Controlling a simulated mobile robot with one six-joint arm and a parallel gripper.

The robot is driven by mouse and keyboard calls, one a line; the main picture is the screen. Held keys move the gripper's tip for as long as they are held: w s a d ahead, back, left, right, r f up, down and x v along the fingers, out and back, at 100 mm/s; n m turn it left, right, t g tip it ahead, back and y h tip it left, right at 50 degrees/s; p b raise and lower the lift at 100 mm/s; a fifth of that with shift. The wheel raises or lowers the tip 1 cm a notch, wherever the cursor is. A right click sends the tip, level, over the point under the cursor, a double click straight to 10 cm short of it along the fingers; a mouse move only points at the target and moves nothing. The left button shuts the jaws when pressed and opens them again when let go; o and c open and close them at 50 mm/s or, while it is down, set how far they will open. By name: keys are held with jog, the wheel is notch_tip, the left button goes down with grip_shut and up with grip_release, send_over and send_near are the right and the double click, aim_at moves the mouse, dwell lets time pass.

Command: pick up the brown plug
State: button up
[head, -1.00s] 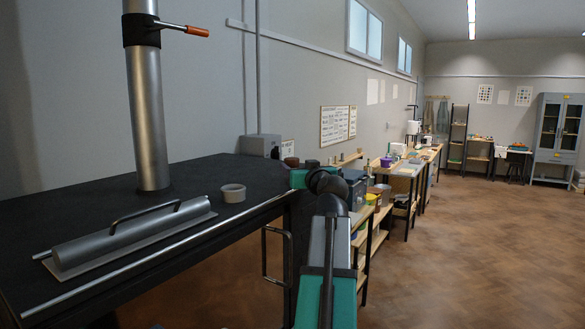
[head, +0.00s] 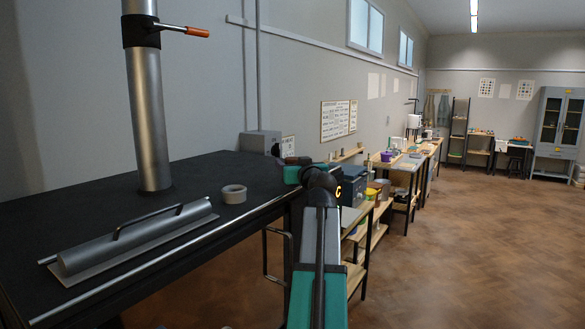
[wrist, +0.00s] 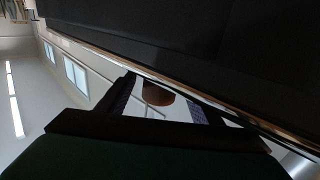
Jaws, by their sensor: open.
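The brown plug (wrist: 157,104) shows in the wrist view as a rounded brown shape between the two fingers of my gripper (wrist: 163,98). The fingers are apart and open, one on each side of it in the picture; I see no contact. Part of the plug is cut off by the gripper body. In the head view, a small dark reddish-brown shape, probably the plug (head: 290,160), is at the far right end of the black table (head: 90,195), just past my teal wrist. The fingers are hidden there behind my arm.
Shelves line the wall beyond; the floor at right is clear.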

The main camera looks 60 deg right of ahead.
aim_at(292, 158)
jog(key=c, duration=1.2)
jog(key=shift+r, duration=0.2)
jog(key=shift+r+b, duration=0.8)
jog(key=shift+r, duration=0.8)
jog(key=s+a+b, duration=0.1)
jog(key=a, duration=0.4)
jog(key=s+a+r+b, duration=0.1)
jog(key=a, duration=0.4)
jog(key=s+a+b, duration=0.1)
jog(key=a+b, duration=0.1)
jog(key=a, duration=0.3)
jog(key=shift+s+a+r, duration=0.2)
jog(key=shift+s+a, duration=0.1)
